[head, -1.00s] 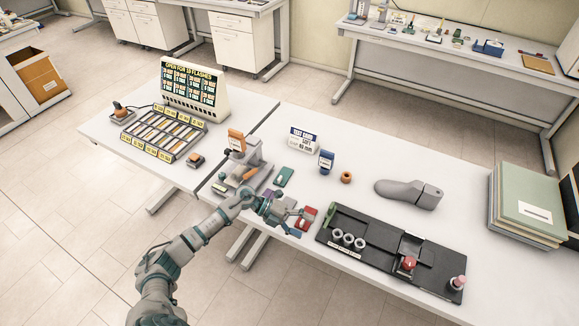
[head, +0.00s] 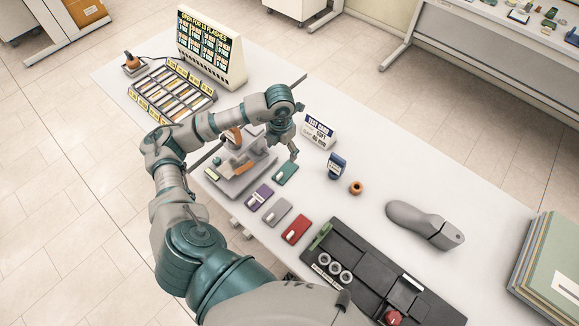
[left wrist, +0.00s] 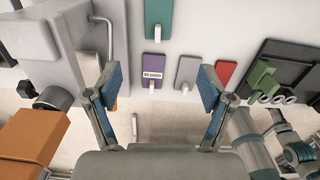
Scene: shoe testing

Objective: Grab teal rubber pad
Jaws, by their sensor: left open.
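The teal rubber pad (head: 287,174) lies flat on the table, at the back end of a row of coloured pads. In the left wrist view the teal pad (left wrist: 158,16) shows at the top middle, beyond the fingertips. My left gripper (head: 284,147) is above the table, just behind the teal pad in the head view, pointing down. In the left wrist view its two fingers (left wrist: 160,88) are spread wide with nothing between them. I cannot tell its exact height over the pad. My right gripper is not in view.
Purple (head: 260,197), grey (head: 277,212) and red (head: 296,230) pads lie in front of the teal one. A grey bench device (head: 240,172) stands close left. A test card stand (head: 318,132), blue container (head: 336,166) and orange ring (head: 355,187) stand right.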

